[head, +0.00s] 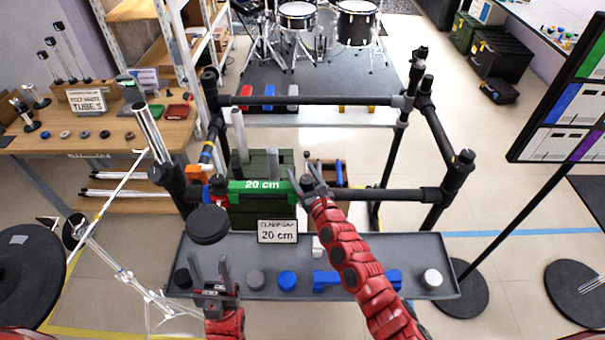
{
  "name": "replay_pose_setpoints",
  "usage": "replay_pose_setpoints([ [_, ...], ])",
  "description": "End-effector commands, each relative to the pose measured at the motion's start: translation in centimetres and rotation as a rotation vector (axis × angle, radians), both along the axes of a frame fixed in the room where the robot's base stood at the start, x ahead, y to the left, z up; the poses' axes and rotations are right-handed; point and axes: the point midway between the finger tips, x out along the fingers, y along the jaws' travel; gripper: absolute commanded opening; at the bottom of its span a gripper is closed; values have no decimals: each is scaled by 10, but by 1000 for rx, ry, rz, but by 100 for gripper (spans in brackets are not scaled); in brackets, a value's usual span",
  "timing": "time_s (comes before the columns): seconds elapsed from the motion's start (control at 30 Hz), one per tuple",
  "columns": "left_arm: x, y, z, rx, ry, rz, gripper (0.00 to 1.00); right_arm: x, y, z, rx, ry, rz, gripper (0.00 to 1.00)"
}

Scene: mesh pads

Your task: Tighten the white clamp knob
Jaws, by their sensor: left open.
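A white round knob (432,278) sits at the right end of the grey tray (390,246), apart from both grippers. I cannot make out a white knob on any clamp. A green bar marked "20 cm" (262,185) lies across the black frame, beside a red and blue clamp part (216,185) at its left end. My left gripper (209,268) is open and empty over the tray's left part, fingers pointing up the picture. My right gripper (309,178) is at the green bar's right end; whether its fingers are closed on the bar is unclear.
The black tube frame (310,100) surrounds the work area. A black round pad (208,225) hangs above the tray's left side. A wooden table (130,135) stands left.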

Motion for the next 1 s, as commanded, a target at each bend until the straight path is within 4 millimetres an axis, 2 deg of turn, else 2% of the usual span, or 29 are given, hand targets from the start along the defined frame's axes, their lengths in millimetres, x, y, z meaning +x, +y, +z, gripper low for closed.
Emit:
replay_pose_setpoints([
  [0.03,0,0,0,0,0,0,50,0,0,0,0,0,0,56],
  [0.3,0,0,0,0,0,0,50,0,0,0,0,0,0,7],
  [0.37,0,0,0,0,0,0,50,0,0,0,0,0,0,0],
  [0.67,0,0,9,0,0,0,50,0,-1,3,4,2,-21,0],
  [1.0,0,0,50,0,0,0,50,1,-2,7,-2,4,-141,0],
])
